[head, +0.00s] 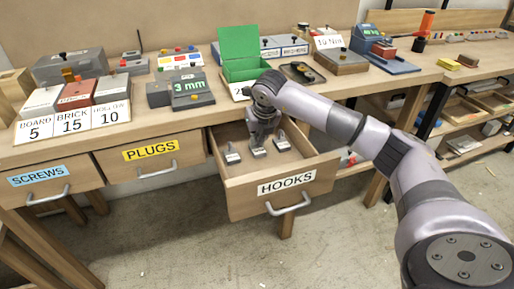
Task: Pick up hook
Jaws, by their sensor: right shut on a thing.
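The drawer labelled HOOKS (287,187) is pulled open below the workbench. Inside it, a small grey hook (231,156) lies at the left and another hook (282,142) lies at the right. My right gripper (258,146) points down into the drawer between them and is shut on a hook (258,152), which is mostly hidden under the fingers. I cannot tell whether the held hook still touches the drawer floor. My left gripper is not in view.
The PLUGS drawer (150,153) and the SCREWS drawer (38,181) are closed at the left. An open green box (240,52) stands on the workbench (200,112) behind the open drawer. Blocks and tools line the bench. The floor in front is clear.

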